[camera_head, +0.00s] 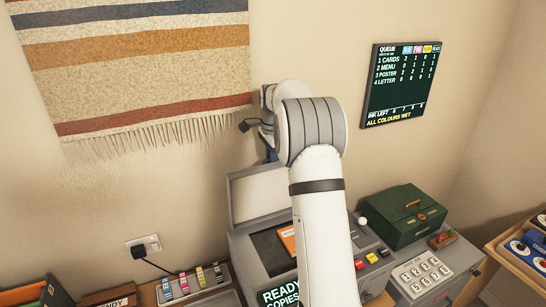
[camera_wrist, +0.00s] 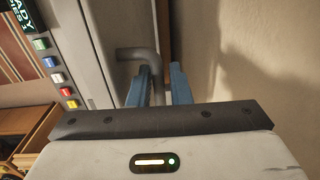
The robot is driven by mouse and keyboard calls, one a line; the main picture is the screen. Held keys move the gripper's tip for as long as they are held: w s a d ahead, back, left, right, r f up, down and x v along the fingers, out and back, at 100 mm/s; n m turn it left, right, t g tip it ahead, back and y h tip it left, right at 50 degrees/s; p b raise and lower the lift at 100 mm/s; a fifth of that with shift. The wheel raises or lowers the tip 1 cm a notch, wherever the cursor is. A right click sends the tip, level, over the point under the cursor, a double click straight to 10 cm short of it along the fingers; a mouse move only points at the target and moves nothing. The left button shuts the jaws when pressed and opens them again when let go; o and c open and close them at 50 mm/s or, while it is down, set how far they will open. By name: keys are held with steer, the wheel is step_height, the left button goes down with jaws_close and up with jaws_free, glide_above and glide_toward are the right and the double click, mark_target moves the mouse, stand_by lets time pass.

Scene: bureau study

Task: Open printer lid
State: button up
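The printer (camera_head: 240,246) stands on the desk against the wall, partly hidden by my arm. Its pale lid (camera_head: 258,190) stands raised at the back, leaving a dark bed with an orange sheet (camera_head: 287,238) uncovered. My gripper (camera_head: 268,152) is above the lid's upper right part, mostly hidden by my wrist in the head view. In the wrist view my gripper's blue fingers (camera_wrist: 165,85) stand apart. A grey bent handle (camera_wrist: 135,54) runs down between or just behind them. A gap shows beside the right finger, and I cannot tell whether the handle is touched.
Coloured buttons (camera_head: 372,257) and a ready sign (camera_head: 279,293) are on the printer's front. A green box (camera_head: 402,215) and a keypad unit (camera_head: 433,276) stand to the right. Ink cartridges (camera_head: 194,282) stand to the left. The wall is close behind.

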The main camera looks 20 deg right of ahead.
steer(key=shift+o, duration=0.7)
steer(key=shift+w, duration=0.2)
steer(key=shift+o, duration=0.7)
steer(key=shift+r, duration=0.1)
steer(key=shift+s+d+r, duration=0.15)
steer(key=shift+s, duration=0.05)
steer(key=shift+w+r, duration=0.15)
steer(key=shift+r, duration=0.2)
steer(key=shift+s+r+b, duration=0.2)
steer(key=shift+r+b, duration=0.2)
steer(key=shift+r, duration=1.4)
steer(key=shift+s+r+b, duration=0.15)
steer(key=shift+r+b, duration=0.2)
steer(key=shift+r, duration=1.4)
